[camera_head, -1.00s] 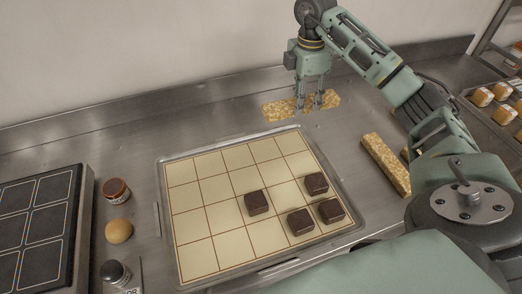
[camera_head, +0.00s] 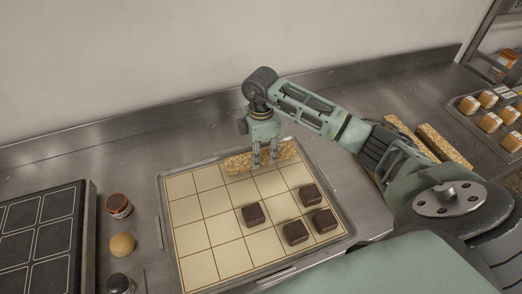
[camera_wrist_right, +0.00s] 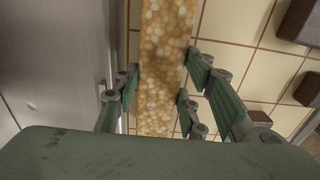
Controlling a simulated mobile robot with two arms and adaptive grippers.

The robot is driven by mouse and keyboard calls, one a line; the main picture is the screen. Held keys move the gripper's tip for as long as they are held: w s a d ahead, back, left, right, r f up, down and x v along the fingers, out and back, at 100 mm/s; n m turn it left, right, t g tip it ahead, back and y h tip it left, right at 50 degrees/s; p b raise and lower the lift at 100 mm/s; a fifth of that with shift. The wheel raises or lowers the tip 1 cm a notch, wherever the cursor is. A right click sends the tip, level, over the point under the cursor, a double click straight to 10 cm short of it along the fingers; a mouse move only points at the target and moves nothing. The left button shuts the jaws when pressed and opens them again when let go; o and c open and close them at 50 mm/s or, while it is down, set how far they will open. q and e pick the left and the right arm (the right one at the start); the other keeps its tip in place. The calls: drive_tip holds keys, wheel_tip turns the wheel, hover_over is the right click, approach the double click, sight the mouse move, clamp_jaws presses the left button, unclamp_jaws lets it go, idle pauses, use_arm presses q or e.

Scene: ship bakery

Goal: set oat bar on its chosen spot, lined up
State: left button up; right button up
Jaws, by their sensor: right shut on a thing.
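My right gripper (camera_head: 265,163) is shut on an oat bar (camera_head: 238,163), a long golden grainy bar. The bar lies lengthwise along the far row of the gridded cream mat in the tray (camera_head: 163,215). In the right wrist view the oat bar (camera_wrist_right: 165,50) runs between the fingers of the right gripper (camera_wrist_right: 155,95), over cream squares. I cannot tell whether it touches the mat. Several dark brown square pieces, one of them (camera_head: 253,214) near the middle, sit on the nearer and right squares. My left gripper is not in view.
More oat bars (camera_head: 443,146) lie on the steel counter right of the tray, partly behind my arm. A dark panelled board (camera_head: 40,235), a brown jar (camera_head: 118,205), a round bun (camera_head: 122,245) and a dark-topped shaker (camera_head: 118,284) stand left. A tray of small cakes (camera_head: 488,98) is far right.

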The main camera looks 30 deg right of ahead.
drive_tip(key=shift+f, duration=0.5)
drive_tip(key=shift+f, duration=0.1)
drive_tip(key=o, duration=1.3)
